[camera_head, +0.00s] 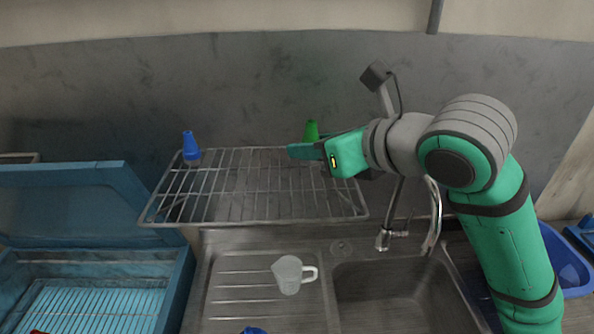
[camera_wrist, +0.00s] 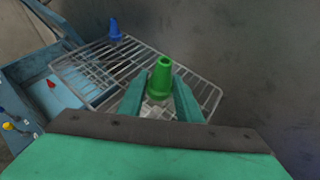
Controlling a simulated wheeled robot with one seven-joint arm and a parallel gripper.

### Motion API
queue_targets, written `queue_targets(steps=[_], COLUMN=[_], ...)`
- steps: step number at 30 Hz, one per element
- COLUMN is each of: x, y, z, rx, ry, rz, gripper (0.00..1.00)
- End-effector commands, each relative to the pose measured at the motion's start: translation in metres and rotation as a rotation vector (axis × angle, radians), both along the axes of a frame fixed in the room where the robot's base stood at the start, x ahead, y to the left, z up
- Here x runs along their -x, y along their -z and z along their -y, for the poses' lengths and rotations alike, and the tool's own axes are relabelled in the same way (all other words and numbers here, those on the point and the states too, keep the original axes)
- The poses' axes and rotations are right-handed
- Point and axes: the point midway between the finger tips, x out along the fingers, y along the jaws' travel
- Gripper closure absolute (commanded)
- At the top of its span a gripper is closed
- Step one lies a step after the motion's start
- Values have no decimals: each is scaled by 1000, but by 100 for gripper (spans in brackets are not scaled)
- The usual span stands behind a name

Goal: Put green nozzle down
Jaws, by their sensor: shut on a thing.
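The green nozzle (camera_wrist: 160,76) is a tapered cone with a wider base, upright between the fingertips of my gripper (camera_wrist: 160,98) in the wrist view. In the head view the green nozzle (camera_head: 311,131) shows only its top behind my gripper (camera_head: 306,150), over the right back part of the wire rack. My gripper is shut on it. The fingers hide its lower part, and I cannot tell whether its base touches the rack.
A wire rack (camera_head: 250,187) sits above the sink; its middle is bare. A blue nozzle (camera_head: 191,147) stands at its left back. Below are a clear measuring jug (camera_head: 289,275), a tap (camera_head: 385,238) and a sink basin (camera_head: 400,296). An open blue box (camera_head: 186,284) stands left.

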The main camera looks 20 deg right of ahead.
Motion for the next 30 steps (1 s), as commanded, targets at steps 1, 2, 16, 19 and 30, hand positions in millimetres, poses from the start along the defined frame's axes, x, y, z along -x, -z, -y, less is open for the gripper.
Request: queue_targets(steps=[1,2,16,19,30], x=[-6,-9,-28,-28,-28], y=[9,13,49,63,70], z=[-3,-5,-15,-15,-15], rx=[-1,-1,-2,-2,0], ry=[-1,0,1,0,0], rz=[-2,-2,-2,-2,0], gripper=[91,91,91,91,91])
